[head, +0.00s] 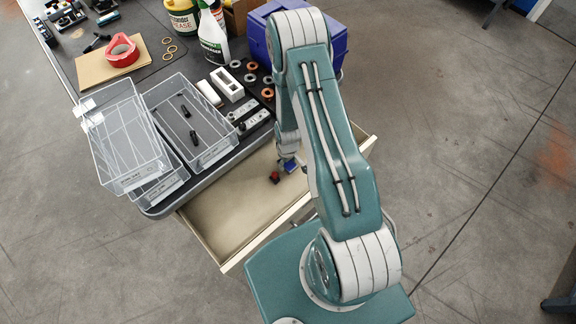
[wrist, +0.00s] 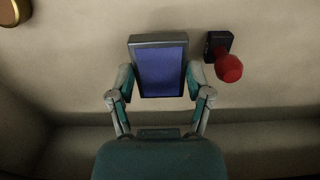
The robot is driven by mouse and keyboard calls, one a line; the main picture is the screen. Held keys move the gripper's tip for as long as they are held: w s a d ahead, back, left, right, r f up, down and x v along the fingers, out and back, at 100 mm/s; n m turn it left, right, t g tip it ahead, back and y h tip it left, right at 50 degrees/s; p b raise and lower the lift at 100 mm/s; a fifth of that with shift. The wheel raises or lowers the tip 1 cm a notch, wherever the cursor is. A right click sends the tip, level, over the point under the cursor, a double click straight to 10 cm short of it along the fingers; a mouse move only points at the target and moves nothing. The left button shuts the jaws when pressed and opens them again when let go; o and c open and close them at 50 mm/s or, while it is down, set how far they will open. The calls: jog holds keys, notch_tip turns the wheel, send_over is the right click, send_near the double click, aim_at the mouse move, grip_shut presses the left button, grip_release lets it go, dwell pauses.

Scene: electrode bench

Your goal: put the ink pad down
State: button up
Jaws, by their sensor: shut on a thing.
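The ink pad (wrist: 160,66) is a blue pad in a grey rectangular case. In the wrist view it sits between the fingers of my gripper (wrist: 159,84), which is shut on it, one finger at each side. In the head view the ink pad (head: 291,166) shows as a small blue patch inside the open drawer (head: 228,217), with my arm partly in front. Whether its underside touches the drawer floor I cannot tell.
A red-knobbed thing with a black base (wrist: 229,67) stands just right of the pad. A round brass-coloured thing (wrist: 14,11) lies at the far left corner. The drawer floor between is bare.

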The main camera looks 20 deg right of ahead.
aim_at(288, 164)
jog(key=shift+f, duration=1.55)
jog(key=o, duration=0.9)
